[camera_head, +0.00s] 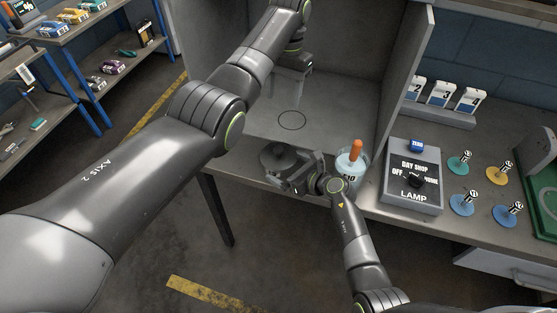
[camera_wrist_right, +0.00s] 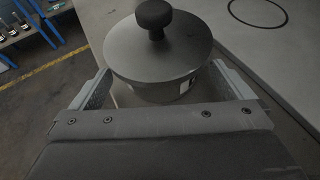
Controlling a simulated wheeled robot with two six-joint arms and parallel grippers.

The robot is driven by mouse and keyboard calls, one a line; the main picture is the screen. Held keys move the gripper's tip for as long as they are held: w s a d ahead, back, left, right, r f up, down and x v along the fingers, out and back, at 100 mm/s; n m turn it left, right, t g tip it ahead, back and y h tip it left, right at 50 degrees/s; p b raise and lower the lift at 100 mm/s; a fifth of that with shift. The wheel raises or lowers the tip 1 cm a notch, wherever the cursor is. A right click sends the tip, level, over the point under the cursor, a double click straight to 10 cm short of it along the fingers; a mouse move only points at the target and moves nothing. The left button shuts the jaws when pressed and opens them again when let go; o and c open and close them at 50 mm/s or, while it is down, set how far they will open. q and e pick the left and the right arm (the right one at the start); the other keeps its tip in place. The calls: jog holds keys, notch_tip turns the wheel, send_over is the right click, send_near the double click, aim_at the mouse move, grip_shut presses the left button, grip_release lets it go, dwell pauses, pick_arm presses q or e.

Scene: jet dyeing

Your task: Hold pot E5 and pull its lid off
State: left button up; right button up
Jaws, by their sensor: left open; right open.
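A grey metal pot with a flat lid (camera_head: 278,156) and a round black knob (camera_wrist_right: 154,16) stands near the front edge of the bench. Its E5 marking is not readable; a small pale label edge shows on its side in the right wrist view. My right gripper (camera_head: 293,178) is open at the pot's near side. In the right wrist view its two fingers stand left and right of the pot body (camera_wrist_right: 155,88), below the lid rim; contact cannot be told. My left gripper (camera_head: 298,71) is open and empty, above and behind the pot, inside the grey booth.
A jar with an orange handle (camera_head: 355,150) stands close right of the pot and my right wrist. Further right are a lamp switch box (camera_head: 412,180) and several coloured discs with knobs. A black ring (camera_head: 292,120) marks the clear booth floor behind the pot.

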jog(key=shift+x, duration=1.45)
jog(key=c, duration=1.4)
